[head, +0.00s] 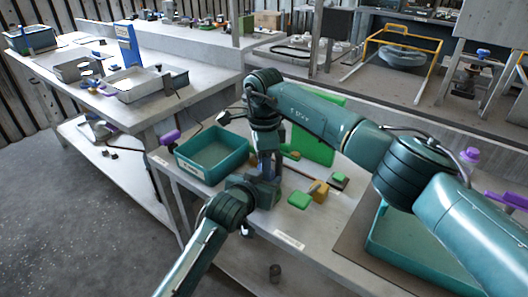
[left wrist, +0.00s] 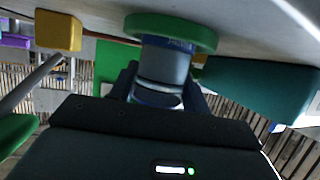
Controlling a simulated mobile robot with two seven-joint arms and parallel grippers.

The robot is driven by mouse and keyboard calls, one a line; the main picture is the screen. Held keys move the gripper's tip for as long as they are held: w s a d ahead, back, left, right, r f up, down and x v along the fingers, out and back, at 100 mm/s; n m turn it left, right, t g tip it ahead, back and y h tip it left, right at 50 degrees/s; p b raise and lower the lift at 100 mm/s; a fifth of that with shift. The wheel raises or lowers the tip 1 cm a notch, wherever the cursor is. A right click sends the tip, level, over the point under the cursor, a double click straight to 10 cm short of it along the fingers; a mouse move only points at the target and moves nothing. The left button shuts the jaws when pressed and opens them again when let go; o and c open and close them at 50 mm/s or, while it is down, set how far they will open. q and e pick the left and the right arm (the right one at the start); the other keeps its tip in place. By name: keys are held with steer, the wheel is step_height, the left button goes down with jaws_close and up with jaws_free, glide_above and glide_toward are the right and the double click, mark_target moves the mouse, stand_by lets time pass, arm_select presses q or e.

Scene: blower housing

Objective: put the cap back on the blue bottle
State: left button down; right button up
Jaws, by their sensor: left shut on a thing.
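The blue bottle (left wrist: 165,68) shows upside down in the left wrist view as a grey-blue cylinder with a blue rim, on a green round base (left wrist: 172,30) at the tabletop. My left gripper (left wrist: 162,84) has its fingers on both sides of it and is shut on it. In the head view a narrow blue part of the bottle (head: 267,165) shows between the arms. My left gripper (head: 265,183) is low there. My right gripper (head: 266,148) points down from above, close over the bottle; its fingers are too hidden to judge. I cannot make out the cap.
A teal bin (head: 236,135) stands left of the grippers. A yellow block (head: 318,190) and a green block (head: 300,201) lie right of them, with a green panel (head: 322,140) behind. A larger teal tray (head: 372,236) is at the right, partly behind my right arm. Bare tabletop lies in front.

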steer(key=shift+c, duration=0.6)
steer(key=c, duration=0.7)
steer(key=m, duration=1.8)
steer(key=shift+f, duration=0.1)
steer(key=o, duration=1.1)
